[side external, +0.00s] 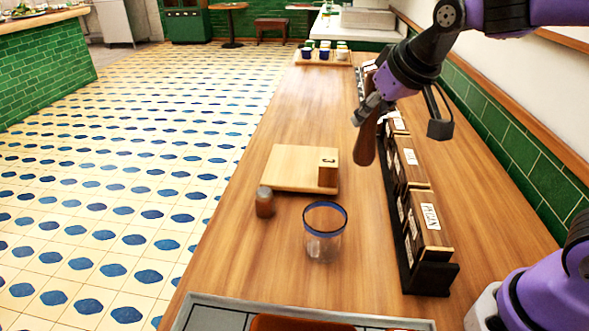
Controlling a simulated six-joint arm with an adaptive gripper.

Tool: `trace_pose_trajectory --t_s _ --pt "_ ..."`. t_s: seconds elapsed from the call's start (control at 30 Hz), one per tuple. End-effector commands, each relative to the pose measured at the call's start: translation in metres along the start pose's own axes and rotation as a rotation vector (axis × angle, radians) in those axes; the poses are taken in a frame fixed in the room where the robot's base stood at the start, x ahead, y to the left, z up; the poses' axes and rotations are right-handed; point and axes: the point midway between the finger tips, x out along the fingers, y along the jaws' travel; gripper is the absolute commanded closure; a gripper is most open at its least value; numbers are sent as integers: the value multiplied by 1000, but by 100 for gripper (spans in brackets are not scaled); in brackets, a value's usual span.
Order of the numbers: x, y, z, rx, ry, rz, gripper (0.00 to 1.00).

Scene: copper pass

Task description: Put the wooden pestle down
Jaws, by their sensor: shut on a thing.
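The wooden pestle (365,148) is dark brown and hangs roughly upright below my gripper (368,108), its thick end down. My gripper is shut on its upper part and holds it above the wooden counter (250,240), in front of the rack of dark boxes from this view. The pestle's lower end appears clear of the surface, though the exact height is hard to tell.
A light wooden board (290,165) with a small block (328,168) lies left of the pestle. A small brown jar (264,202) and a blue-rimmed glass (324,235) stand nearer. A rack with labelled boxes (425,225) runs along the right. A grey tray (200,315) is at the front.

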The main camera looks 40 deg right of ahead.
Motion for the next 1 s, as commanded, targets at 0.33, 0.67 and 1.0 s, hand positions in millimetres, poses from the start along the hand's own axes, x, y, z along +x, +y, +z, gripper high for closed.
trace_pose_trajectory --t_s 0.33,0.67,1.0 --pt "50 0 35 -3 -8 1 100" --pt "90 0 62 -3 -7 -1 100" --pt "102 0 70 -2 -1 -2 100"
